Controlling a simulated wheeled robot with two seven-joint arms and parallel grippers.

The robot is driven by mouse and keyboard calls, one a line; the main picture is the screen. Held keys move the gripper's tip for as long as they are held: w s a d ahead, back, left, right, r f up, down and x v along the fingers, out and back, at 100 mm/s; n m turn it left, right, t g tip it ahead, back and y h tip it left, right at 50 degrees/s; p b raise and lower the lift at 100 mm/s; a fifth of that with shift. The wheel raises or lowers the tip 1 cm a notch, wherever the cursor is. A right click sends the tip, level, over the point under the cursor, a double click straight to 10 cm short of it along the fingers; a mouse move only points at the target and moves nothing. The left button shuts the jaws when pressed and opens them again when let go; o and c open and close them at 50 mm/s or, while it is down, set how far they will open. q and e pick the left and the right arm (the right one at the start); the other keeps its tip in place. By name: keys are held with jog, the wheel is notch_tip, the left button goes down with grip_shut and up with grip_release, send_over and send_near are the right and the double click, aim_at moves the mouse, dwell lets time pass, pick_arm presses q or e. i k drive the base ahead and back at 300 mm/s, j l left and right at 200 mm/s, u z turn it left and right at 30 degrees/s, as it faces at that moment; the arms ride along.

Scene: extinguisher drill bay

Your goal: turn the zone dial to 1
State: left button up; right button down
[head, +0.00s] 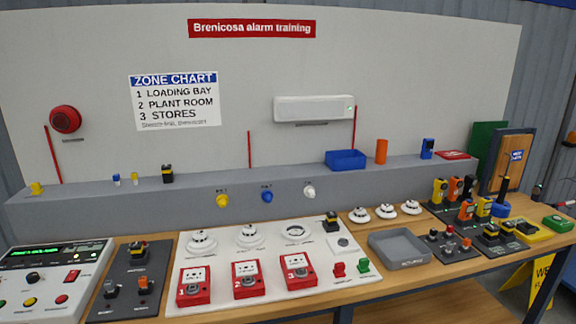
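I cannot tell for sure which control is the zone dial. A dark grey panel (125,308) at the left of the bench carries a black knob-like part with a yellow band (138,250) and small knobs below it; its lettering is too small to read. A white alarm panel (45,280) with a lit green display (45,254) stands left of it. A similar black part (332,222) sits on the white board (230,268) among the detectors. Neither of my grippers is in view.
Three red call points, numbered 1 to 3 (194,285) (247,279) (299,273), sit on the white board. A grey tray (399,262) stands right of it, then several radios and small devices. A wall chart (175,102) lists zones 1 loading bay, 2 plant room, 3 stores.

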aim_at(31, 278)
jog(key=u, duration=1.55)
